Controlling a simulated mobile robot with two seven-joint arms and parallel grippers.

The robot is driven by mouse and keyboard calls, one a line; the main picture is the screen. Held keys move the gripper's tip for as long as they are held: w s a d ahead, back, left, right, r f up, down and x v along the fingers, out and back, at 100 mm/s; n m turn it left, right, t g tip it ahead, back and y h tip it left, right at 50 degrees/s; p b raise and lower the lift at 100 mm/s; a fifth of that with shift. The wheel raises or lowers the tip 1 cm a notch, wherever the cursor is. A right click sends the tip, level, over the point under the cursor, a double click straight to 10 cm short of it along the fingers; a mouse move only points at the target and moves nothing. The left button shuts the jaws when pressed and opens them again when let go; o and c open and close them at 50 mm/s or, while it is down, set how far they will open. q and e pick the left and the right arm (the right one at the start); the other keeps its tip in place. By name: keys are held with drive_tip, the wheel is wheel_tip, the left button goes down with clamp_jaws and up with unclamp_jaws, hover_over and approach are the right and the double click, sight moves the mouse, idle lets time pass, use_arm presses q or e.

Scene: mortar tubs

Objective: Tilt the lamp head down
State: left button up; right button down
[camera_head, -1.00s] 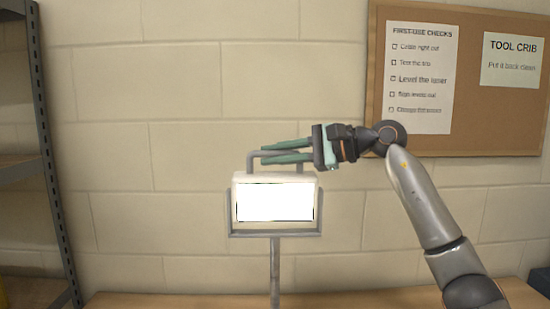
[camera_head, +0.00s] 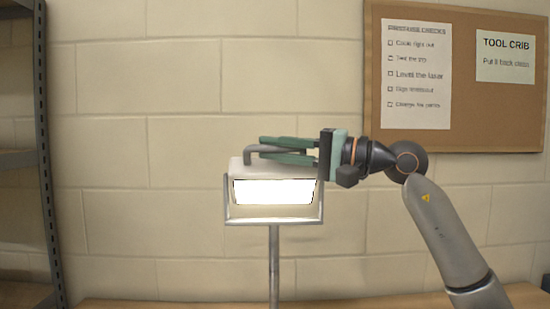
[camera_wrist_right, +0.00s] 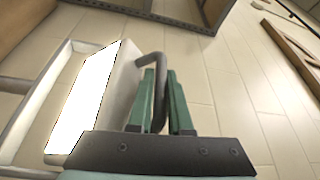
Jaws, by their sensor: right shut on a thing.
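The lamp head (camera_head: 273,191) is a pale box with a lit white front, held in a grey U-shaped bracket (camera_head: 273,222) on a post (camera_head: 274,266). Its lit face is tilted somewhat downward, and its top shows. A grey bar handle (camera_head: 249,154) rises from the top of the head. My right gripper (camera_head: 262,148) reaches in from the right with its green fingers shut on the handle. In the right wrist view, the handle (camera_wrist_right: 157,66) passes between the fingers, and the lit head (camera_wrist_right: 92,95) lies to their left. My left gripper is not in view.
A block wall stands behind the lamp. A corkboard (camera_head: 462,115) with two sheets hangs at the upper right. A metal shelf rack (camera_head: 48,170) stands at the left. A wooden surface (camera_head: 180,304) runs along the bottom. The space left of the lamp is clear.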

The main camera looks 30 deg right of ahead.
drive_tip(key=shift+s+a+f+n, duration=0.1)
drive_tip(key=shift+s+f+n, duration=0.1)
drive_tip(key=shift+n, duration=0.2)
drive_tip(key=c, duration=0.8)
unclamp_jaws()
drive_tip(key=shift+c, duration=0.2)
drive_tip(key=shift+s+d+b, duration=0.15)
drive_tip(key=shift+d+b, duration=0.1)
drive_tip(key=shift+b, duration=0.1)
drive_tip(key=b+v, duration=0.4)
drive_tip(key=v, duration=0.8)
drive_tip(key=shift+f, duration=0.2)
